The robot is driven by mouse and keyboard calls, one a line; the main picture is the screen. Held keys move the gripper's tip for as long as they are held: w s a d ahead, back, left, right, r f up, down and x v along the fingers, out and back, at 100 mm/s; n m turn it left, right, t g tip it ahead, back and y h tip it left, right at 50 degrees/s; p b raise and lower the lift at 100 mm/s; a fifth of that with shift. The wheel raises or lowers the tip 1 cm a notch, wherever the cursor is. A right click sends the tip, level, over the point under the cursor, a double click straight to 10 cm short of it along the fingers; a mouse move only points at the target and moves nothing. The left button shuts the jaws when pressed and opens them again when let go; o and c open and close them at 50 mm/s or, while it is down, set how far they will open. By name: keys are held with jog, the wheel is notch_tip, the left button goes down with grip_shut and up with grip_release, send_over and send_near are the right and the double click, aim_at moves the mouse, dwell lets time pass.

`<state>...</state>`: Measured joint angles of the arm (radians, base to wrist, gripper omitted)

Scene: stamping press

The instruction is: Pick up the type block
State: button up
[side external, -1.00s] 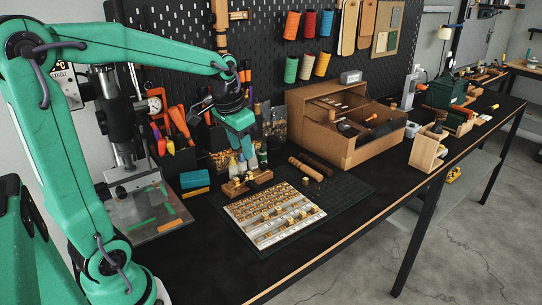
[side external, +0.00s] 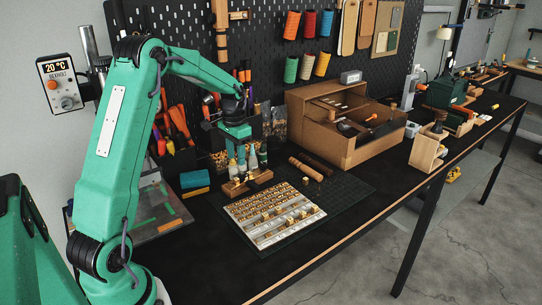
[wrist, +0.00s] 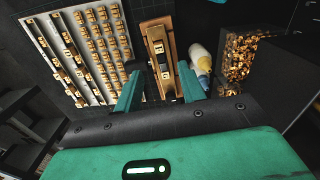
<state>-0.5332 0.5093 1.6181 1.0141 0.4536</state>
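A wooden holder (side external: 262,177) carrying small brass type blocks (side external: 236,181) stands behind the type tray (side external: 248,208). In the wrist view, the holder (wrist: 172,24) lies upright in the picture, with brass and dark pieces (wrist: 160,60) in its slot. My gripper (wrist: 160,91) is open, its two green fingers apart on either side of the holder's near end, with nothing seen held between them. In the side view my gripper (side external: 240,161) points down above the holder. The tray also shows in the wrist view (wrist: 48,42), with several brass blocks in rows.
Small bottles (wrist: 200,58) stand close beside the holder, by a clear bin of brass pieces (wrist: 238,54). A blue and yellow block (side external: 195,184) lies left of the holder. Dark and brown rods (side external: 305,168) and a wooden cabinet (side external: 342,140) are to the right.

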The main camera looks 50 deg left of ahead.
aim_at(238, 178)
jog(key=shift+f, duration=1.35)
jog(key=shift+f, duration=2.6)
grip_shut()
